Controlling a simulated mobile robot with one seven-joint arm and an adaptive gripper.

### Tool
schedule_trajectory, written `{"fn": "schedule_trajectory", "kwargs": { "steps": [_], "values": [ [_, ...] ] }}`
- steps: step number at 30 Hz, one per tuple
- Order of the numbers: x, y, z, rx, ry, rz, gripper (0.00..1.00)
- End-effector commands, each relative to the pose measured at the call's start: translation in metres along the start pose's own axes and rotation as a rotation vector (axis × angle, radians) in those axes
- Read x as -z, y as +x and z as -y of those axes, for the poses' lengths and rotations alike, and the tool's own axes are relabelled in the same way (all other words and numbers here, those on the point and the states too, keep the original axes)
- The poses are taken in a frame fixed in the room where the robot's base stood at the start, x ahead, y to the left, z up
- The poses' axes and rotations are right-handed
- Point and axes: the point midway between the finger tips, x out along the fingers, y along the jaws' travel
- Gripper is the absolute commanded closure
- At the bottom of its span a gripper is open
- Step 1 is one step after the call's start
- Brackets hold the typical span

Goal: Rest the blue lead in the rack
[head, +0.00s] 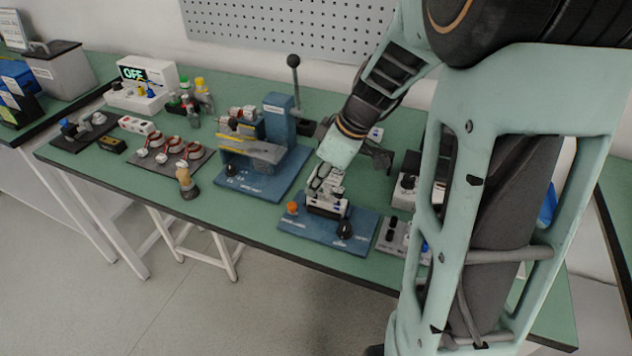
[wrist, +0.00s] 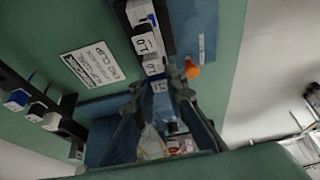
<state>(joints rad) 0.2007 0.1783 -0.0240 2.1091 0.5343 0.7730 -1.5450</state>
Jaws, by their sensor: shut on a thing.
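My gripper (head: 323,182) reaches down over the white blocks (head: 327,206) on the blue fixture plate (head: 300,228). In the wrist view the dark fingers of my gripper (wrist: 162,80) come together around a small white labelled piece (wrist: 159,86), at the end of a row of similar pieces. The fingers hide much of what is between them. A dark rack (head: 378,158) stands behind the fixture; in the wrist view the rack (wrist: 66,108) is at the left and bears several white ends, one with a blue part (wrist: 17,98). I cannot tell for certain which piece is the blue lead.
An orange knob (head: 292,207) and a black knob (head: 345,230) stand on the fixture plate. A lever press (head: 277,125) is to the left. Grey boxes (head: 395,235) stand close on the right.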

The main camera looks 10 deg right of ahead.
Motion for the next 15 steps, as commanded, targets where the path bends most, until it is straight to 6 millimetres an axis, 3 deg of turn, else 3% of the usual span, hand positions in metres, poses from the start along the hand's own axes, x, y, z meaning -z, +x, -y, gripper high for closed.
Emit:
{"fn": "schedule_trajectory", "kwargs": {
  "steps": [1, 6, 15],
  "values": [
    [0.0001, -0.0002, 0.0, 0.0, 0.0, 0.0, 0.86],
    [0.0001, -0.0001, 0.0, 0.0, 0.0, 0.0, 0.68],
    [0.0001, -0.0015, -0.0001, 0.0, 0.0, 0.0, 0.68]
  ]
}}
